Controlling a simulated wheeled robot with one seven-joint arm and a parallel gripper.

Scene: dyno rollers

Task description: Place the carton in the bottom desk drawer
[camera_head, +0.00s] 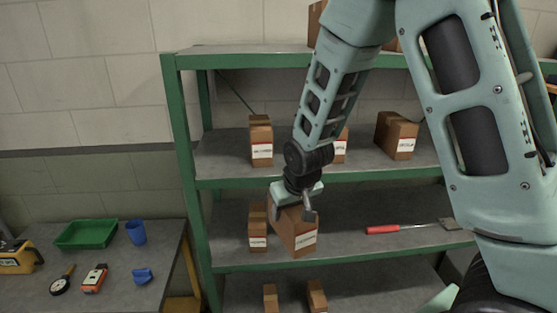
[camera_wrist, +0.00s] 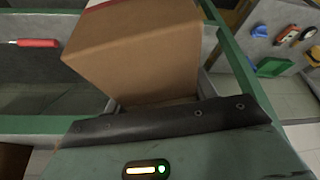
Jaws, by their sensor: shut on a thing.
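A brown carton (camera_head: 300,237) with a white label is at my gripper (camera_head: 298,207), in front of the green shelving's middle shelf in the head view. My gripper is shut on this carton. In the wrist view the carton (camera_wrist: 140,55) fills the upper middle, close beyond the dark gripper edge; the fingertips are hidden there. I cannot tell whether the carton touches the shelf. No desk drawer is recognisable in either view.
Green shelving (camera_head: 185,150) holds several other cartons, one (camera_head: 257,228) just left of the held one. A red-handled tool (camera_head: 400,228) lies to the right. At left a grey table (camera_head: 125,265) carries a green tray (camera_head: 87,234), a blue cup (camera_head: 136,231) and small tools.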

